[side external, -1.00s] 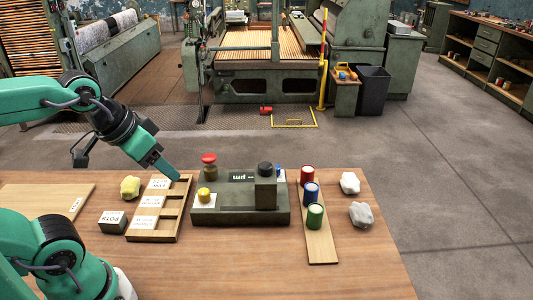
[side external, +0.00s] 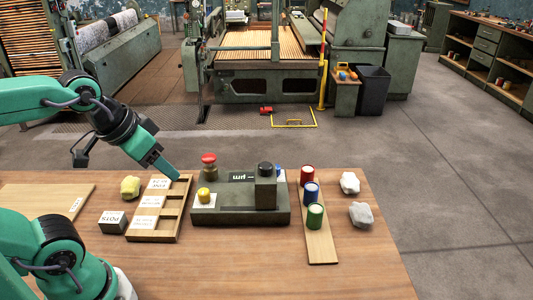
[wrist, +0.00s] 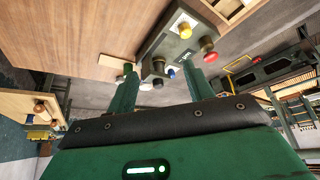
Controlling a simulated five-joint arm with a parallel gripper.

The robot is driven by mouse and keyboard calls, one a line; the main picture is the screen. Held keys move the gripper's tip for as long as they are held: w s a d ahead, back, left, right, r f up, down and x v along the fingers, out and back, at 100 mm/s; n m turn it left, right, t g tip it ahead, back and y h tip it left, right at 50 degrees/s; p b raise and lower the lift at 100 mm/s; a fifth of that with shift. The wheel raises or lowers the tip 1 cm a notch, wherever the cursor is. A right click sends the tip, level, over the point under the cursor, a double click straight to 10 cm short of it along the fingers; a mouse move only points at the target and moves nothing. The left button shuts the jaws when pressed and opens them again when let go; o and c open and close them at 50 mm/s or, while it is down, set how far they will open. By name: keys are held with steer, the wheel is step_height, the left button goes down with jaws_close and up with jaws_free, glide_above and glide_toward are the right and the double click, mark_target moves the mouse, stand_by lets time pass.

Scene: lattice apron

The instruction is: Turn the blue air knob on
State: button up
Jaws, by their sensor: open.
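The blue air knob (side external: 278,169) is small and mostly hidden behind the black-topped post on the dark control box (side external: 225,213). In the wrist view the blue knob (wrist: 171,72) shows between my fingers, beside a black knob (wrist: 158,83). Which way the blue knob is turned cannot be told. My gripper (side external: 175,177) is above the slotted wooden tray, left of the control box and apart from the blue knob. In the wrist view my gripper (wrist: 160,68) has its two green fingers spread, with nothing held.
The box also carries a red mushroom button (side external: 209,160) and a yellow button (side external: 204,194). The post (side external: 265,188) rises at its right. The slotted tray (side external: 152,238) lies left. Red, blue and green spools (side external: 315,215) stand right on a board. The front table is clear.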

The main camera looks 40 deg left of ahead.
steer(key=w+r+m+g, duration=0.25)
steer(key=w+m, duration=0.65)
steer(key=w, duration=0.9)
steer(key=w+f+m+g, duration=0.1)
steer(key=w+f+m, duration=0.2)
steer(key=w+f, duration=0.1)
steer(key=w+f+m+g, duration=0.1)
steer(key=w+f+m, duration=0.2)
steer(key=w, duration=0.3)
steer(key=w+f+m+g, duration=0.1)
steer(key=w+f+m, duration=0.2)
steer(key=w+f, duration=0.3)
steer(key=shift+a, duration=0.2)
steer(key=shift+s, duration=0.1)
steer(key=shift+f, duration=3.85)
